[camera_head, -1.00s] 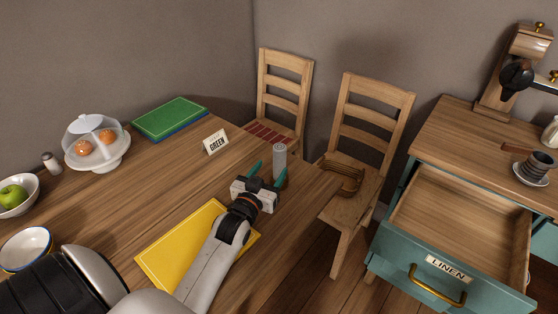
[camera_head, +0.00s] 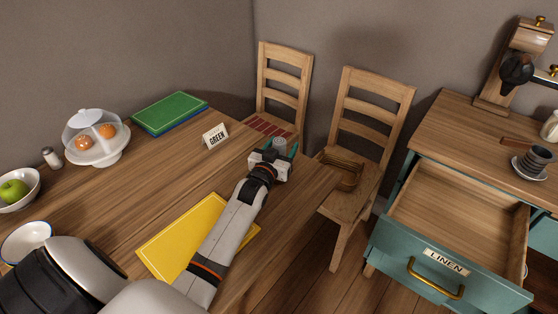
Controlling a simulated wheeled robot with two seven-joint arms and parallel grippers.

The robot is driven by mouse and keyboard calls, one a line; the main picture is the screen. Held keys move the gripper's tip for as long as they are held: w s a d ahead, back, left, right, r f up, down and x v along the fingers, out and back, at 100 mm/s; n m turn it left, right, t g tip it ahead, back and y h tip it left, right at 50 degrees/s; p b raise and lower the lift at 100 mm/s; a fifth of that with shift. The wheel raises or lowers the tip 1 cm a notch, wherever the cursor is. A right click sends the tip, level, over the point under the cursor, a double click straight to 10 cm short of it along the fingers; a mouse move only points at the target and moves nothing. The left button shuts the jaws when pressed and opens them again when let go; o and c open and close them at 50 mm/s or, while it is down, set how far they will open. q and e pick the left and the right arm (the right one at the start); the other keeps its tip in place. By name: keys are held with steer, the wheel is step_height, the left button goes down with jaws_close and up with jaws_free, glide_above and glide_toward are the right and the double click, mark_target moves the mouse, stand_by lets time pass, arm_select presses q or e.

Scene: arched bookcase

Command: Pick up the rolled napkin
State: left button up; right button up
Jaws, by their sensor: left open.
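The rolled napkin (camera_head: 280,143) is a small grey upright roll near the table's far right edge. Only its top shows; my gripper hides the lower part. My left gripper (camera_head: 276,154) reaches it from the near side, with its green-tipped fingers open. The napkin appears to be between or just beyond the fingers; I cannot tell whether they touch it. My right gripper is not in view.
A "GREEN" card (camera_head: 215,136) stands left of the gripper. A yellow mat (camera_head: 180,238) lies under my arm. Green and blue folded cloths (camera_head: 170,114) and a domed cake stand (camera_head: 97,150) are farther left. The open linen drawer (camera_head: 445,264) and chairs (camera_head: 374,125) stand right.

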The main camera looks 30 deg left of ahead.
arm_select(q)
steer(key=c, duration=1.1)
